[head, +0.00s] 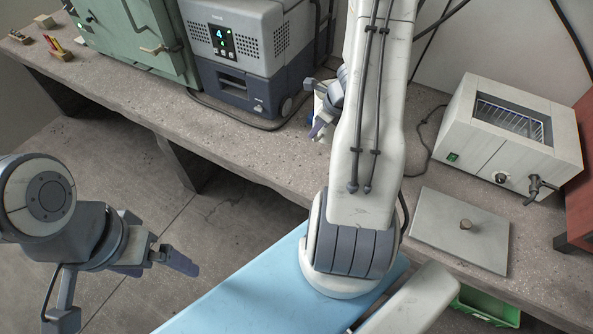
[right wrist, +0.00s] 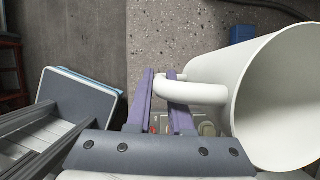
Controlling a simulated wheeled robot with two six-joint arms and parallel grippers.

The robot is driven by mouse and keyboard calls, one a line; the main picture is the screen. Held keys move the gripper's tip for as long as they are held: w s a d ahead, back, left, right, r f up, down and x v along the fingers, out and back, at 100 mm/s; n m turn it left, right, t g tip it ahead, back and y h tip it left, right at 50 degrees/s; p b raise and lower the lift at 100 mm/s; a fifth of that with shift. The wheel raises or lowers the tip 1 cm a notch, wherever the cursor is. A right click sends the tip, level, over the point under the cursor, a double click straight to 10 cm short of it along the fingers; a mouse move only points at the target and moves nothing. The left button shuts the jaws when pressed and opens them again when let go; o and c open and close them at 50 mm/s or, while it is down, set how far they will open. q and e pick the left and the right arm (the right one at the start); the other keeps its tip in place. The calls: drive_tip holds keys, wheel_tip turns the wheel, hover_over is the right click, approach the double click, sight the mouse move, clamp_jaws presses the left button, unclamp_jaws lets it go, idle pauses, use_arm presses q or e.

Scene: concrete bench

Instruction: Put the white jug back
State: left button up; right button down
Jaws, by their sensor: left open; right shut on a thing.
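The white jug (right wrist: 285,95) fills the right side of the right wrist view, its open round mouth towards the camera. My right gripper (right wrist: 161,90) is shut on the jug's handle (right wrist: 200,93). In the head view only a small white part of the jug (head: 321,103) shows beside my right gripper (head: 320,124), because my right arm hides much of that area. It is over the bench, right of the grey machine; I cannot tell whether the jug touches the bench. My left gripper (head: 178,258) is open and empty, out over the floor in front of the bench.
On the concrete bench (head: 258,156) stand a green cabinet (head: 130,38), a grey machine (head: 243,50) with a lit display, and a steel bath (head: 510,138) with a tap. A flat grey lid (head: 458,232) lies before the bath. A green crate (head: 487,306) sits below.

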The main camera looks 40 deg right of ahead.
use_arm(q)
wheel_tip(320, 180, down, 6)
drive_tip(key=b, duration=0.5)
use_arm(e)
drive_tip(key=w+a+f, duration=0.2)
drive_tip(key=a+f, duration=0.2)
drive_tip(key=f, duration=0.2)
drive_tip(key=w+a+f, duration=0.3)
drive_tip(key=a+f, duration=0.1)
drive_tip(key=f, duration=0.2)
drive_tip(key=shift+w+a+f+n, duration=0.15)
drive_tip(key=shift+w+a+n, duration=0.05)
drive_tip(key=shift+w+n, duration=0.1)
use_arm(q)
drive_tip(key=shift+f, duration=0.1)
use_arm(e)
drive_tip(key=shift+f, duration=0.15)
drive_tip(key=c, duration=0.8)
unclamp_jaws()
use_arm(q)
drive_tip(key=shift+f, duration=0.15)
